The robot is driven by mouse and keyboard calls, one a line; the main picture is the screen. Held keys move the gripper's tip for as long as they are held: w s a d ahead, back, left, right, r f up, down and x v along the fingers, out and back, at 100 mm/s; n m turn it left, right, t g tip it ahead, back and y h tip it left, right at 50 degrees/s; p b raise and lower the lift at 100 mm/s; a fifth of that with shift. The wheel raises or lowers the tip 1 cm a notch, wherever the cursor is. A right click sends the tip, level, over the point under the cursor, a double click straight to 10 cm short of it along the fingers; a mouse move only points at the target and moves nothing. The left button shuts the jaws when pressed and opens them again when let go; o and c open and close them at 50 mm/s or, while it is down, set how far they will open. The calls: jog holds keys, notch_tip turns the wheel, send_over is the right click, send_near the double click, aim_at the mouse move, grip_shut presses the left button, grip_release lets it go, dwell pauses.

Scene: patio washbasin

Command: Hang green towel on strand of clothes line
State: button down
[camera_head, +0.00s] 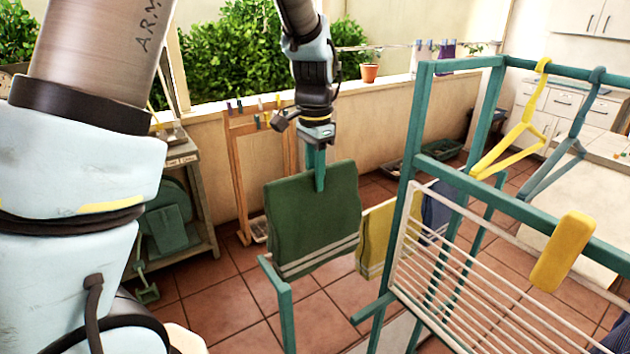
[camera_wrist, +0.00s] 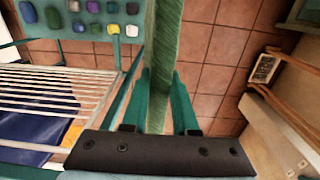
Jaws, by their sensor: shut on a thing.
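My gripper (camera_head: 319,186) is shut on the top edge of a green towel (camera_head: 310,228) with pale stripes near its lower edge. The towel hangs upright below the fingers. In the wrist view the towel (camera_wrist: 165,50) shows edge-on as a thin green strip between the two teal fingers of my gripper (camera_wrist: 158,112). A thin line (camera_head: 392,46) with small cloths runs along the far wall. A low teal frame (camera_head: 286,318) stands under the towel, with a yellow towel (camera_head: 372,243) and a blue towel (camera_head: 437,208) farther along. The green towel hides part of this frame, so contact cannot be told.
A tall teal rack (camera_head: 400,215) with a yellow hanger (camera_head: 522,130), a grey-blue hanger (camera_head: 575,140) and a white wire rack (camera_head: 470,285) stands close on the right. A wooden frame (camera_head: 240,175) with pegs stands behind left. Tiled floor is open between.

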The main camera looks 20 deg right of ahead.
jog(key=shift+r, duration=5.5)
jog(key=w+a+r, duration=0.1)
jog(key=w+a, duration=0.2)
jog(key=w, duration=1.3)
jog(key=shift+w, duration=0.35)
jog(key=shift+a, duration=0.15)
